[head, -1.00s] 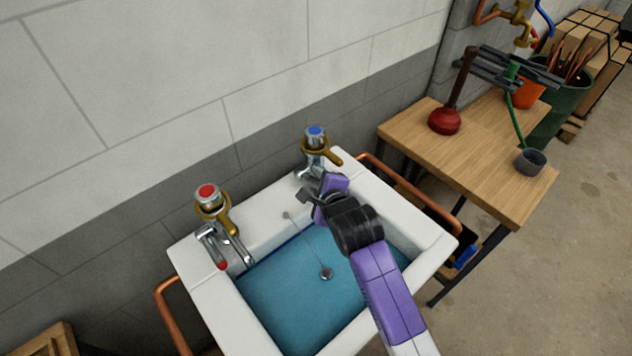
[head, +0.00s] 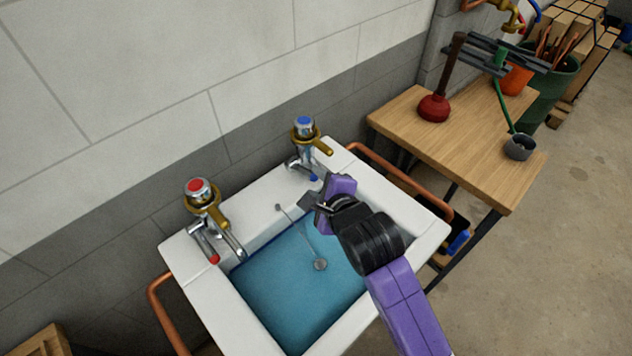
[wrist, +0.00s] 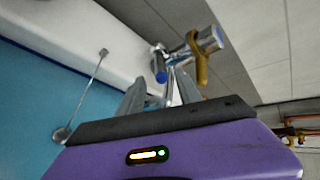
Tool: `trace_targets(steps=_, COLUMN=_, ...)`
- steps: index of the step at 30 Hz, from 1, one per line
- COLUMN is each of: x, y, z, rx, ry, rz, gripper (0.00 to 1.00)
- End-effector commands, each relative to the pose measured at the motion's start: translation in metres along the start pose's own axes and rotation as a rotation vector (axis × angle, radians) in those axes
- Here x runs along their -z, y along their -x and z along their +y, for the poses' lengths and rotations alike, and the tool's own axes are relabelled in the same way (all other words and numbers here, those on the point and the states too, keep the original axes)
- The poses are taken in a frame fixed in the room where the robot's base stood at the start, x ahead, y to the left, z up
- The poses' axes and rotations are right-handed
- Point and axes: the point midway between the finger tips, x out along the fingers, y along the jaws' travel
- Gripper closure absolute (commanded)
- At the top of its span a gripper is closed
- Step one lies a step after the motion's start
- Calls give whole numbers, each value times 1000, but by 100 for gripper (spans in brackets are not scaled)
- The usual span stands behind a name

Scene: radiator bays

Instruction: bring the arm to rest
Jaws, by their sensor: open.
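My purple and black arm reaches over the white sink from the lower right in the head view. My gripper (head: 310,199) is open and empty, just in front of the blue-topped tap (head: 304,145). In the wrist view its two grey fingers (wrist: 160,100) point at that tap (wrist: 190,55), which shows beyond them with its brass lever. I see no contact between fingers and tap. The red-topped tap (head: 203,206) stands at the sink's left side.
The sink (head: 185,262) holds blue water (head: 290,290) and a plug on a chain (head: 320,264). A copper rail runs along each side. Bare floor lies right of the table.

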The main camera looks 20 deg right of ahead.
Motion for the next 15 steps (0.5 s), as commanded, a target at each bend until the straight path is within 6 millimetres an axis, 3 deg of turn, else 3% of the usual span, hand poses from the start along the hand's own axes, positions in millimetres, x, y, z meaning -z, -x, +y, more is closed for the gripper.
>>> trace_targets(steps=10, x=0, y=0, z=0, rx=0, ry=9, rz=0, gripper=59)
trace_targets(steps=15, x=-6, y=0, z=-9, rx=40, ry=164, rz=-23, gripper=59)
